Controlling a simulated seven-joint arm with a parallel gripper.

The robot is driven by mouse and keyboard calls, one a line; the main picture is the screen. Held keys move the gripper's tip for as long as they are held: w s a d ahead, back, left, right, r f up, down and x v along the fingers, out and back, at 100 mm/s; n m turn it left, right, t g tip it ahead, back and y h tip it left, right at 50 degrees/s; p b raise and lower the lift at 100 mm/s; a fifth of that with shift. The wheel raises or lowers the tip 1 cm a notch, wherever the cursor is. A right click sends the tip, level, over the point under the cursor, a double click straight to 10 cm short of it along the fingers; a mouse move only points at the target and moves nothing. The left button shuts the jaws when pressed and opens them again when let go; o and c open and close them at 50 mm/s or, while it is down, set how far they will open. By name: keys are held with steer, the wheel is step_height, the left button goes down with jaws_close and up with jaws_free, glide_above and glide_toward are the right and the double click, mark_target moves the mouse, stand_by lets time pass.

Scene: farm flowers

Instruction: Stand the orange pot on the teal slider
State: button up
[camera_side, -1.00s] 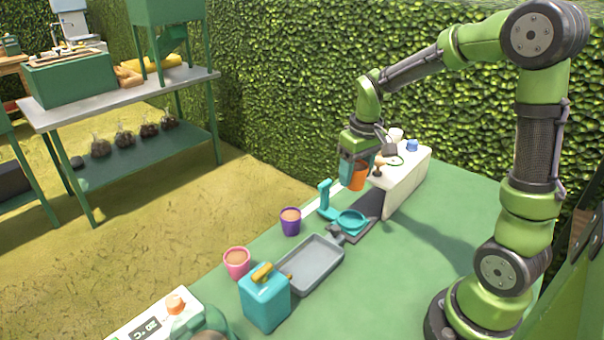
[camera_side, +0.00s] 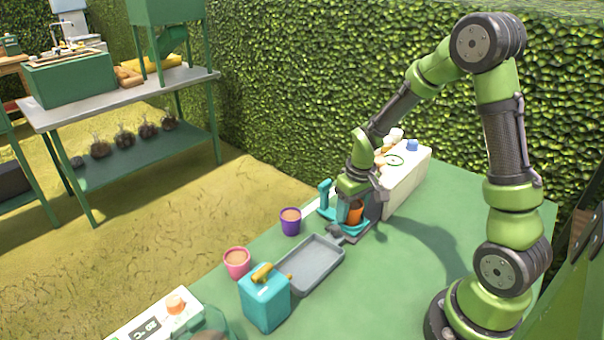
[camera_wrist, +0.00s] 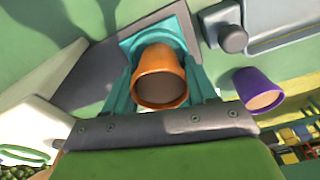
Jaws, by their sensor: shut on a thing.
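The orange pot (camera_side: 355,213) is in my gripper (camera_side: 350,212), which is shut on it. The pot is upright, at the round platform of the teal slider (camera_side: 325,196); I cannot tell whether its base touches the platform. In the wrist view the orange pot (camera_wrist: 160,78) shows its brown-filled top between my gripper's fingers (camera_wrist: 160,90), with teal of the slider (camera_wrist: 180,30) behind it. Much of the slider's platform is hidden by the pot and my gripper.
A white box-shaped machine (camera_side: 406,178) stands right behind the slider. A grey tray (camera_side: 310,263) lies in front. A purple pot (camera_side: 290,221), a pink pot (camera_side: 237,262) and a teal can (camera_side: 264,298) stand nearby. The green table's right side is clear.

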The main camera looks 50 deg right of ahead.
steer(key=shift+f, duration=0.1)
steer(key=o, duration=1.1)
steer(key=shift+c, duration=0.2)
step_height(320, 180, up, 12)
steer(key=s, duration=0.1)
steer(key=s+a+r+t+y, duration=0.1)
steer(key=s+a+r+t, duration=0.2)
steer(key=a, duration=0.4)
steer(key=s+a+r+m+t+y, duration=0.1)
steer(key=s+a+r+t, duration=0.1)
steer(key=s+a+r, duration=0.4)
steer(key=shift+s+a+t, duration=0.4)
steer(key=shift+s+a, duration=0.2)
steer(key=shift+a, duration=0.05)
steer(key=shift+r, duration=0.15)
